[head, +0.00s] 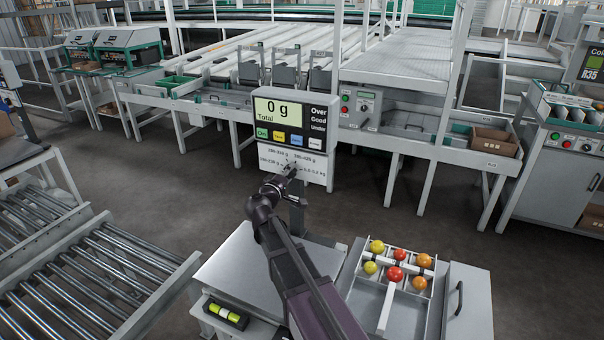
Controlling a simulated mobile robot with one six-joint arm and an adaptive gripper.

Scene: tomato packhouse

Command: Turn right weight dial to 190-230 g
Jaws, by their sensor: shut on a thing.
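The weight dial (291,168) sits on the white panel (313,161) below the scale's display, with range labels around it. The small labels are hard to read; the lower left one (270,160) looks like 190-230 g, and the lower right one (314,171) ends in kg. My gripper (287,174) is at the dial, shut on it, and reaches up from below. The gripper hides much of the dial, so I cannot tell where its pointer stands. The display (278,107) reads 0 g Total.
A flat scale plate (240,265) lies below the display, left of my arm. A divided tray (430,287) with several red, orange and yellow tomatoes stands to the right. Roller conveyors (90,285) fill the lower left. The floor behind the display is partly clear.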

